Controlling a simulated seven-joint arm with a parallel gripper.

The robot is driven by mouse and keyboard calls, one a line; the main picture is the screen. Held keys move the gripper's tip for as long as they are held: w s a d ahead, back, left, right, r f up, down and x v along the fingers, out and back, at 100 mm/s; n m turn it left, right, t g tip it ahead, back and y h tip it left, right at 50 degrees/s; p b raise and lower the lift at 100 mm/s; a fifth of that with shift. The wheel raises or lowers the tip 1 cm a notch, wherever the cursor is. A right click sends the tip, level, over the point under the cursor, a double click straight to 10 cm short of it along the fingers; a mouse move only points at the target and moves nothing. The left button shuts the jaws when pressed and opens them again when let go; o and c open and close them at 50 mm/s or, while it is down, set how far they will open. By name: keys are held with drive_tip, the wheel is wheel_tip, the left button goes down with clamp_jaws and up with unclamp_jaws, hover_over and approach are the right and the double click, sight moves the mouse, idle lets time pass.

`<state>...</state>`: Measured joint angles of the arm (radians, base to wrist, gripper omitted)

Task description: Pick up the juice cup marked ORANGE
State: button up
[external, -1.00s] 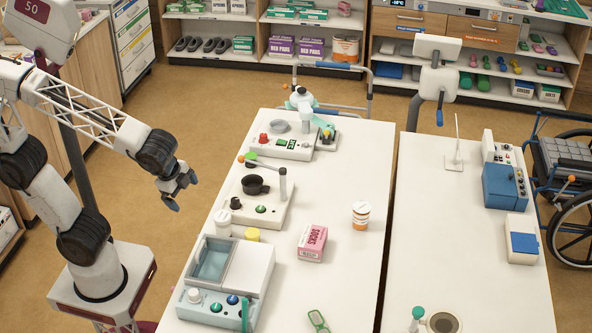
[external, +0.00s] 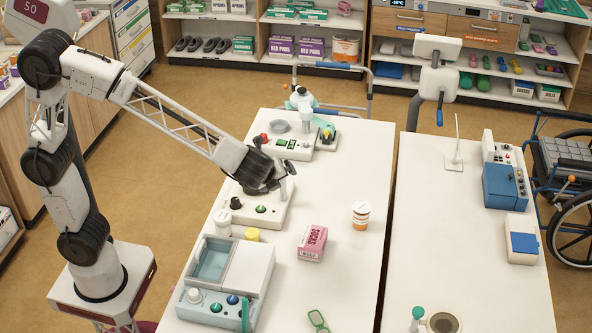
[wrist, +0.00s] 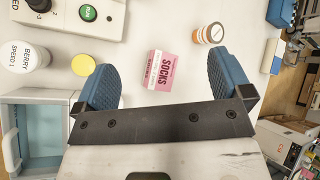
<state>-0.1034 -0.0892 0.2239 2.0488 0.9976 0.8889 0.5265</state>
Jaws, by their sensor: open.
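My gripper (external: 280,177) is open and empty, above the white unit with a green button on the left table. Its two blue fingers stand wide apart in the wrist view (wrist: 164,62). I cannot read the word ORANGE on anything. A white cup marked BERRY SPEED 1 (wrist: 28,52) is at the left of the wrist view; it also shows in the external view (external: 223,223). A yellow round-topped item (external: 252,235) stands beside it, also in the wrist view (wrist: 83,65). An orange-and-white container (external: 360,216) stands farther right, its lettering unreadable; the wrist view shows it too (wrist: 210,34).
A pink SOCKS box (external: 312,243) lies between the yellow item and the orange-and-white container. A grey-and-blue machine (external: 250,272) fills the near left of the table. The white green-button unit (external: 263,211) is below my gripper. The table's right side is mostly clear.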

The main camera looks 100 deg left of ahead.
drive_tip(key=w+a+f+m+t+y, duration=0.1)
drive_tip(key=w+a+f+m, duration=0.15)
drive_tip(key=w, duration=0.45)
drive_tip(key=w+a+f+m+y, duration=0.1)
drive_tip(key=w+a+f+m, duration=0.1)
drive_tip(key=w+a+m, duration=0.3)
drive_tip(key=m+t+y, duration=0.2)
drive_tip(key=m, duration=0.2)
hover_over(361, 208)
drive_tip(key=d, duration=0.2)
drive_tip(key=shift+n, duration=0.25)
drive_tip(key=f, duration=0.7)
drive_tip(key=shift+s+a+f, duration=0.1)
drive_tip(key=shift+s, duration=0.3)
drive_tip(key=shift+f+h, duration=0.1)
drive_tip(key=shift+h, duration=0.2)
drive_tip(key=shift+f, duration=1.65)
drive_tip(key=shift+f, duration=0.6)
drive_tip(key=f, duration=0.1)
drive_tip(key=a+f, duration=0.1)
drive_tip(key=f, duration=0.1)
drive_tip(key=shift+w+a, duration=0.2)
drive_tip(key=shift+w, duration=0.05)
drive_tip(key=shift+w+a+f, duration=0.25)
drive_tip(key=shift+w+a, duration=0.05)
drive_tip(key=shift+a, duration=0.25)
